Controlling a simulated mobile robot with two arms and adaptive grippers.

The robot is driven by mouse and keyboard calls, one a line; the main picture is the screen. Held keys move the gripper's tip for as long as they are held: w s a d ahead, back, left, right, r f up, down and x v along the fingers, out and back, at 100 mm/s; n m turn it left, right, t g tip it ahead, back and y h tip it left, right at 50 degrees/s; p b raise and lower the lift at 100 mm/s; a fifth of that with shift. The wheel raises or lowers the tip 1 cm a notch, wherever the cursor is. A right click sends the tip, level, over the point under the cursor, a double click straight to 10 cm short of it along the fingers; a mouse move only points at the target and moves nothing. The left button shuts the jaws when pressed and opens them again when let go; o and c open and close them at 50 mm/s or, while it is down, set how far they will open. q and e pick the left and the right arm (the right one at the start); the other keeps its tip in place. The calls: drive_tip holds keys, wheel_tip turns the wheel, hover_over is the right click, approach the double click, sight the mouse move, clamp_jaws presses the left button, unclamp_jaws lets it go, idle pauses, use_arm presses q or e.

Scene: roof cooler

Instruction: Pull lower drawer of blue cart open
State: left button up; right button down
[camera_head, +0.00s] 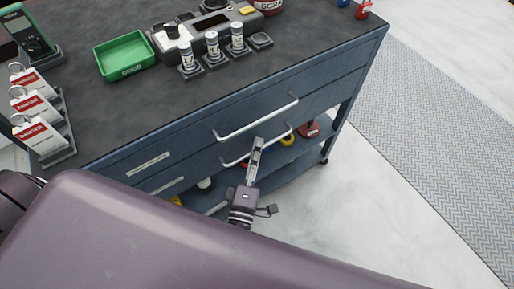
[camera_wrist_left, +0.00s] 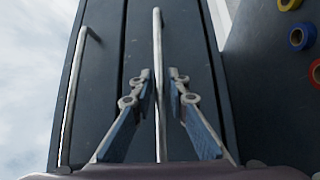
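The blue cart (camera_head: 170,140) has two stacked drawers, each with a pale bar handle. The lower drawer (camera_head: 322,100) looks shut, and its handle (camera_head: 283,135) runs below the upper handle (camera_head: 240,130). My left gripper (camera_head: 257,146) is at the lower handle, partly covering it. In the left wrist view, the lower handle (camera_wrist_left: 157,40) passes between the two open fingers (camera_wrist_left: 159,82), with a gap on each side. The upper handle (camera_wrist_left: 72,85) is to the left there. My right gripper is out of view.
The cart top holds a green tray (camera_head: 125,57), several small canisters on stands, a meter (camera_head: 29,36) and red-white tags (camera_head: 37,105). Below the drawers is an open shelf with tape rolls (camera_wrist_left: 302,37). Light floor and a grey mat (camera_head: 430,120) lie right of the cart.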

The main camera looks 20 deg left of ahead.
use_arm(q)
clamp_jaws()
drive_tip(key=shift+d, duration=0.1)
